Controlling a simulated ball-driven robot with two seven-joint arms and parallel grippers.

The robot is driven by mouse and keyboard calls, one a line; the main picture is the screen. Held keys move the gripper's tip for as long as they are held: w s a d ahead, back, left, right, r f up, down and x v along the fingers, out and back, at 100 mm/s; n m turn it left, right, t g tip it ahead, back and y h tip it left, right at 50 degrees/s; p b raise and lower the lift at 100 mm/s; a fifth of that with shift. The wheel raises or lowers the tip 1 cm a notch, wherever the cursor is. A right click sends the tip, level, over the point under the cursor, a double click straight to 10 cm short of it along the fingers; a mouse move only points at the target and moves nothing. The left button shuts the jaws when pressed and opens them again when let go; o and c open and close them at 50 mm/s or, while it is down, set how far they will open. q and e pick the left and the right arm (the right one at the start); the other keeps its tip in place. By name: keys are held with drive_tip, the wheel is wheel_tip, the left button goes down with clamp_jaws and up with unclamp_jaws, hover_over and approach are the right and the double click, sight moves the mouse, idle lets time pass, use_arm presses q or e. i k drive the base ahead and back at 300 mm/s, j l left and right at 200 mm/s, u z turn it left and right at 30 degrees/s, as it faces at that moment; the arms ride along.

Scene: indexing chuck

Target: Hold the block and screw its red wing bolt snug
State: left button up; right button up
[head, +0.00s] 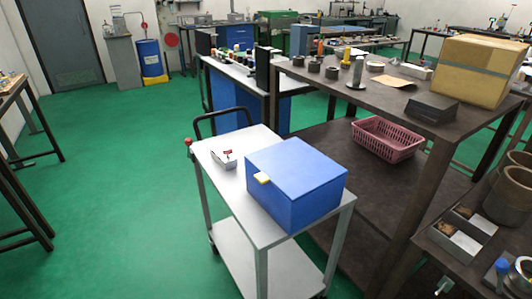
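A small grey block (221,162) lies on the upper shelf of a white cart (205,150), left of a blue box. The red wing bolt (228,153) shows as a small red shape on top of the block. Its thread and how deep it sits are too small to tell. Neither of my grippers is in the head view, and nothing is touching the block.
The blue box (297,180) with a yellow latch fills the cart's near right part. A dark table (420,118) with a cardboard box (482,70) stands close on the right. A pink basket (386,140) sits under it. Green floor (110,200) is open to the left.

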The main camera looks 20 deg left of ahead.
sight(227, 152)
drive_tip(key=i+j+z, duration=0.15)
drive_tip(key=j+z, duration=0.2)
drive_tip(key=i+j+z, duration=0.1)
drive_tip(key=j+z, duration=0.25)
drive_tip(key=j, duration=0.15)
drive_tip(key=j+z, duration=0.35)
drive_tip(key=i+j, duration=0.05)
drive_tip(key=j, duration=0.05)
